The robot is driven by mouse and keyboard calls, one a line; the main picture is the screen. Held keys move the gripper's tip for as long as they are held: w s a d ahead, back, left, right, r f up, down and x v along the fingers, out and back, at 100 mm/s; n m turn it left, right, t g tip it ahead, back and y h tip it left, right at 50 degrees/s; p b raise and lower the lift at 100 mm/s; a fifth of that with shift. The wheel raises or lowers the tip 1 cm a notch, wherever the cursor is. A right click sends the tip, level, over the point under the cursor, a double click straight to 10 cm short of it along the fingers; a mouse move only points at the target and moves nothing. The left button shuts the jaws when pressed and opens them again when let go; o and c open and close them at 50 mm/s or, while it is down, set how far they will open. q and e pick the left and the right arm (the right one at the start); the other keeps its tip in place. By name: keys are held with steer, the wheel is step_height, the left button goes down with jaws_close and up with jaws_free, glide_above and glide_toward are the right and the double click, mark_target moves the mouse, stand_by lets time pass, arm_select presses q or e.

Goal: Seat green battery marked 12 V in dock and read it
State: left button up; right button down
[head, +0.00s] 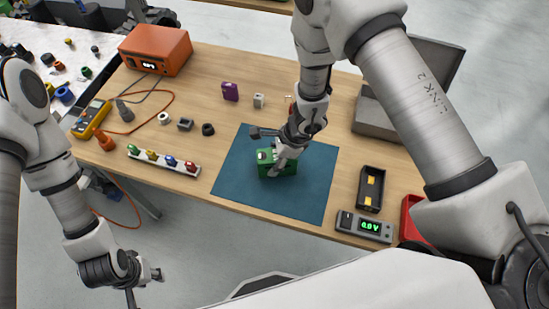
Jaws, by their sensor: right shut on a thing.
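The green battery (288,169) sits on or just above the blue mat (235,172); its marking is too small to read. My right gripper (276,168) reaches down from above and is shut on the green battery, covering part of it. The black dock (371,188) with yellow contacts inside lies to the right of the mat and looks empty. The grey meter (364,226) in front of the dock shows 0.0 V in green. My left gripper (146,281) hangs off the table's front edge at the lower left; whether its fingers are apart is unclear.
An orange power unit (155,50), a yellow multimeter (91,119) and orange cable lie at the left. A white strip with coloured knobs (163,160) is left of the mat. A purple block (230,91) stands behind it. A grey case (380,112) and red bin (411,221) are right.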

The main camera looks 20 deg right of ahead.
steer(key=shift+c, duration=2.2)
jaws_free()
steer(key=shift+d+f, duration=0.1)
